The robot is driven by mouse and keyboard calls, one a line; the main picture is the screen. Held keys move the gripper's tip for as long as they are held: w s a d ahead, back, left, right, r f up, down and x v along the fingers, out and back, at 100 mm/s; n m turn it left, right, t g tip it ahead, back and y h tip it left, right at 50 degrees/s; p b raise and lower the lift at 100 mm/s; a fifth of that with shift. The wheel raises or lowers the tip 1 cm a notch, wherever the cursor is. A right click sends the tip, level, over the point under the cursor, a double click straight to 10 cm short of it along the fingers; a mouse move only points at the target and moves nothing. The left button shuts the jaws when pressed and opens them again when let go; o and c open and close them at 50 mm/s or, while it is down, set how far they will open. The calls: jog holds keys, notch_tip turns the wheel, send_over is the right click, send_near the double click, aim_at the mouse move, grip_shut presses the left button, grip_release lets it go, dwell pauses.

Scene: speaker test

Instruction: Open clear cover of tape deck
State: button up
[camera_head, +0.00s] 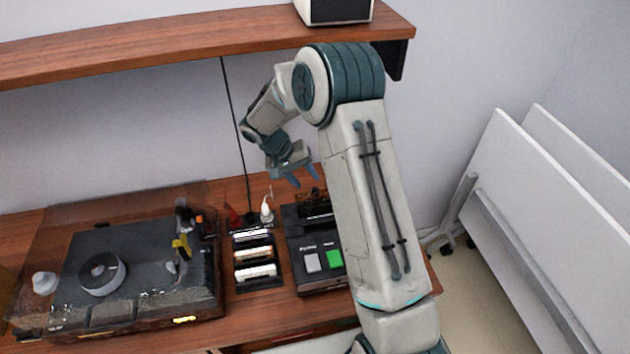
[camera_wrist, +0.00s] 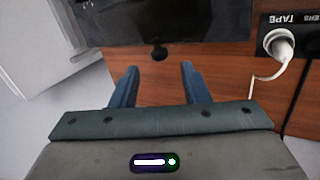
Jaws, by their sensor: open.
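A black deck (camera_head: 303,222) with a grey and a green button stands on the wooden desk, partly hidden by my arm. I cannot make out a clear cover on it. A larger dark unit (camera_head: 140,255) with a round disc stands at the left under what looks like a transparent cover. My gripper (camera_head: 305,182) is open and empty, above and behind the black deck. In the wrist view my open blue fingers (camera_wrist: 160,82) point toward a dark glossy box (camera_wrist: 165,20), apparently the black deck, with a small black knob at its edge. Touching cannot be confirmed.
A rack of cassettes (camera_head: 257,272) stands between the two units. A small white item with a cord (camera_head: 267,210) sits at its back and shows in the wrist view (camera_wrist: 279,43). A wooden shelf (camera_head: 180,38) hangs above. White boards (camera_head: 520,200) lean at the right.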

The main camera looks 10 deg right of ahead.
jog(key=shift+p+x, duration=0.35)
jog(key=shift+x, duration=1.7)
grip_shut()
jog(key=shift+b, duration=0.7)
